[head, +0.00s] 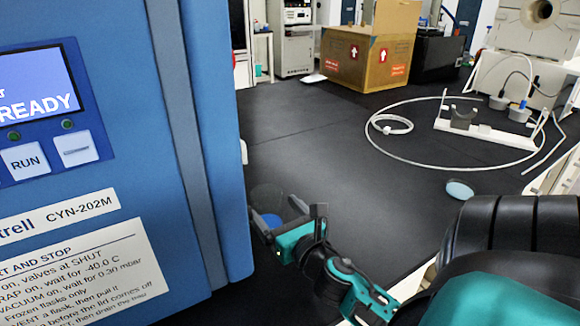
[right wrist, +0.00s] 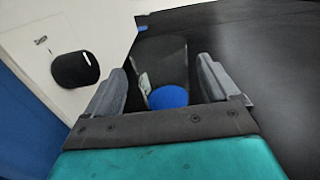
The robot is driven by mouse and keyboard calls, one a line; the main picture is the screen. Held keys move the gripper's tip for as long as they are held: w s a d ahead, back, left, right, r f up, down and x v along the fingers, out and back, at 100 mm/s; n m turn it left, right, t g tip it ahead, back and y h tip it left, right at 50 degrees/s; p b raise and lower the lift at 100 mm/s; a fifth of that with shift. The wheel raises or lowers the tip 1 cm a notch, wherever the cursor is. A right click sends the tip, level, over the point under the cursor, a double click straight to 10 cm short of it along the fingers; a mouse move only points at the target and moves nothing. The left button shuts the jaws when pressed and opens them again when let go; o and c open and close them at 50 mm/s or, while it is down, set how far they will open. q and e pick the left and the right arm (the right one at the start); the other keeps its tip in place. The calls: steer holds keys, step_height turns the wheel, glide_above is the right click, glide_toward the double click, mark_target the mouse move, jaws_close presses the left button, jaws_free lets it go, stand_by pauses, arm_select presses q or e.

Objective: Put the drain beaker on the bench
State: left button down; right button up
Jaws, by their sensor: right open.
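The drain beaker (head: 268,198) is a clear, dark-tinted vessel with something blue in its lower part. It stands close beside the blue freeze dryer (head: 215,130), low at its right side. My right gripper (head: 284,222) is at the beaker, with its grey fingers spread. In the right wrist view the beaker (right wrist: 160,62) lies between the two open fingers of my right gripper (right wrist: 163,85). I cannot tell whether either finger touches it. The dark bench (head: 330,170) spreads to the right of the machine. My left gripper is not in view.
A black round knob or port (right wrist: 75,69) is on the machine's pale side, left of the fingers. A cardboard box (head: 368,60) is behind. The middle is clear.

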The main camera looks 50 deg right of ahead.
steer(key=v, duration=0.4)
steer(key=shift+s+f+b, duration=0.1)
steer(key=shift+s+b, duration=0.1)
steer(key=shift+b, duration=0.1)
steer(key=shift+s+a, duration=0.2)
steer(key=shift+s, duration=0.35)
